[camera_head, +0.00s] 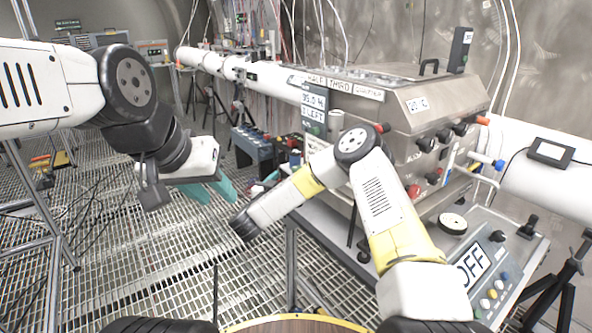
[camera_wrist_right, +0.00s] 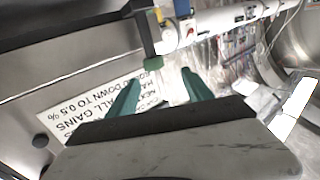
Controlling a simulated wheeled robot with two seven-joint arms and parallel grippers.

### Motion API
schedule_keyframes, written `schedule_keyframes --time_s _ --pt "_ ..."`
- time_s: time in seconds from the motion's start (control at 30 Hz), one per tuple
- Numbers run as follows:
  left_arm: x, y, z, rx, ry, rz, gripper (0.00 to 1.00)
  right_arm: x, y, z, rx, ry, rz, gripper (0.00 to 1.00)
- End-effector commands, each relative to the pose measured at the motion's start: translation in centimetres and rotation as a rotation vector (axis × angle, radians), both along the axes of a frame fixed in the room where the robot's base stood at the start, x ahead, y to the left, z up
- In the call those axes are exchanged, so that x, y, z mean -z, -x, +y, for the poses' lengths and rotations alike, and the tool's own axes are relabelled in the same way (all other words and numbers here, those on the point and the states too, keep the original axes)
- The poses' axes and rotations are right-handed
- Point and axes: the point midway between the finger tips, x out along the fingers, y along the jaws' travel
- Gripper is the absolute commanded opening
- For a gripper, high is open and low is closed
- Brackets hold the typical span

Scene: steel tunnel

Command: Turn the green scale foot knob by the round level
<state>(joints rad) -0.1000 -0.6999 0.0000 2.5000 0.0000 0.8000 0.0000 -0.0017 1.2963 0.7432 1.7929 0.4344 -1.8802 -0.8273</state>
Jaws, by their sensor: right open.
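In the right wrist view, a dark green knob-like block (camera_wrist_right: 152,62) sits at the lower end of a grey-green post, just beyond my right fingertips and a little left of the middle between them. I take it for the green foot knob. My right gripper (camera_wrist_right: 160,76) is open with nothing between its teal fingers. In the head view the right forearm mostly hides that gripper, and I cannot make out the knob there. My left gripper (camera_head: 211,191) hangs at left with its teal fingers apart and empty. I cannot identify the round level surely in either view.
A large steel cabinet (camera_head: 400,100) with black knobs stands right of centre. A panel reading OFF (camera_head: 473,263) and a cream disc (camera_head: 453,222) are at lower right. A printed sign (camera_wrist_right: 95,115) lies left of my right fingers. Grating floor (camera_head: 150,260) is open at left.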

Motion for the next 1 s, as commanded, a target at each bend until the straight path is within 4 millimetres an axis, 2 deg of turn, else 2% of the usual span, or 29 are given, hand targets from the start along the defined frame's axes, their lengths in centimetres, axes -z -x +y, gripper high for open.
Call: schedule_keyframes --time_s 0.07,0.17,0.5,0.63,1.0 --pt "0.0 0.0 0.0 0.0 0.0 0.0 0.36 0.9 0.4 -0.3 0.032 0.007 0.007 0.59" --pt "0.0 0.0 0.0 0.0 0.0 0.0 0.36 1.1 0.2 -0.8 0.049 0.011 0.007 0.59" --pt "0.0 0.0 0.0 0.0 0.0 0.0 0.36 1.0 -4.5 -3.0 0.048 0.01 0.007 0.59" --pt "0.0 0.0 0.0 0.0 0.0 0.0 0.36 1.0 -5.8 -3.5 0.045 0.01 0.008 0.59" --pt "0.0 0.0 0.0 0.0 0.0 0.0 0.36 1.0 -6.5 -3.7 0.043 0.01 0.007 0.59"
